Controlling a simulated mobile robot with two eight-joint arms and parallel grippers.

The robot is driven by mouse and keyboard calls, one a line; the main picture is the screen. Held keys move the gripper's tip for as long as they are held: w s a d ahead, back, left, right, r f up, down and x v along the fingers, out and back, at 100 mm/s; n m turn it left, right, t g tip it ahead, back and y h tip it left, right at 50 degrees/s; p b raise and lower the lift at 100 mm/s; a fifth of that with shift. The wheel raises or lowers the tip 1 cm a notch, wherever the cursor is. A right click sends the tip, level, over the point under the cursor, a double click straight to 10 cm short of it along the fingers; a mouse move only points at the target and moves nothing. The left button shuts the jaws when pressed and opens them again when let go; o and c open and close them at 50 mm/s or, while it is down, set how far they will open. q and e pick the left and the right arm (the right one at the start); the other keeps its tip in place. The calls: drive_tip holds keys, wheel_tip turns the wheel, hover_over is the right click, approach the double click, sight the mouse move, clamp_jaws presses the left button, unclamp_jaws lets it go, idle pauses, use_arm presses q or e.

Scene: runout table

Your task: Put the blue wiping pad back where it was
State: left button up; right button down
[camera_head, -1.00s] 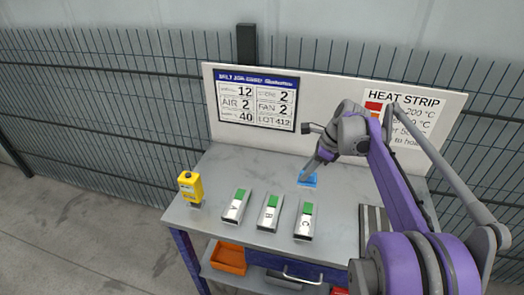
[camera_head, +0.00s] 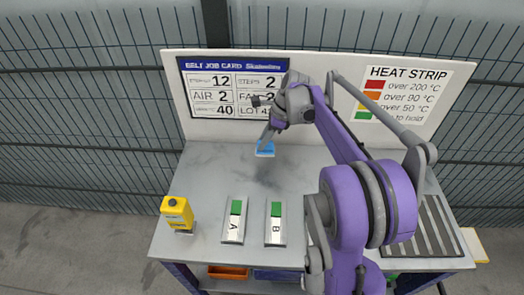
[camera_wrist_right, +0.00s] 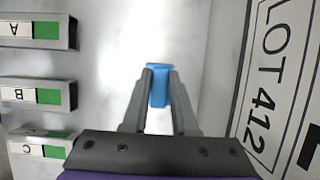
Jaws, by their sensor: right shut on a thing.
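The blue wiping pad (camera_head: 265,149) is in my right gripper (camera_head: 268,138), near the back of the grey table, below the job card. A dark patch like a shadow shows on the table under it, so it appears raised off the surface. In the right wrist view the fingers (camera_wrist_right: 160,88) of my right gripper are shut on the pad (camera_wrist_right: 159,92), which sticks out past their tips. My left gripper is not in view.
A yellow device (camera_head: 177,213) stands front left. The sign board (camera_head: 330,92) rises behind. A striped grille (camera_head: 430,232) is at right.

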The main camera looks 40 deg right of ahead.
drive_tip(key=shift+w+f, duration=0.1)
drive_tip(key=shift+f, duration=2.3)
drive_tip(key=shift+f, duration=0.15)
drive_tip(key=c, duration=0.7)
unclamp_jaws()
drive_tip(key=v, duration=1.2)
drive_tip(key=shift+r, duration=0.25)
drive_tip(key=shift+a, duration=0.1)
